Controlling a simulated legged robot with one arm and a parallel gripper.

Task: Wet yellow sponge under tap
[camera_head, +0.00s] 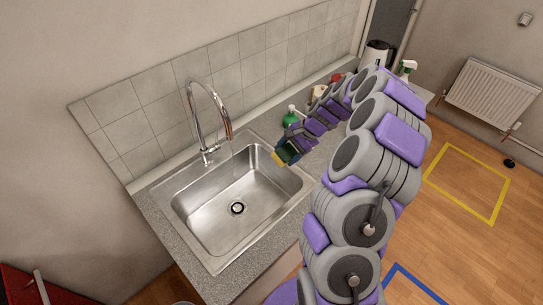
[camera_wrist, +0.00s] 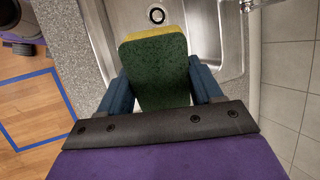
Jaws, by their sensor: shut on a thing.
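The sponge, yellow with a dark green scouring side, shows in the wrist view (camera_wrist: 155,68) and in the head view (camera_head: 279,159). My gripper (camera_wrist: 157,90) is shut on it, with one blue finger on each side. In the head view my gripper (camera_head: 288,151) holds it over the right end of the steel sink (camera_head: 215,212). The chrome tap (camera_head: 209,115) stands behind the sink, and its spout end hangs to the left of the sponge, apart from it. No water stream shows.
A green bottle (camera_head: 291,118) stands on the counter behind my gripper. A kettle (camera_head: 376,54) and a spray bottle (camera_head: 407,69) stand farther right. The tiled wall (camera_head: 220,75) closes the back. The sink basin looks empty around its drain (camera_head: 237,208).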

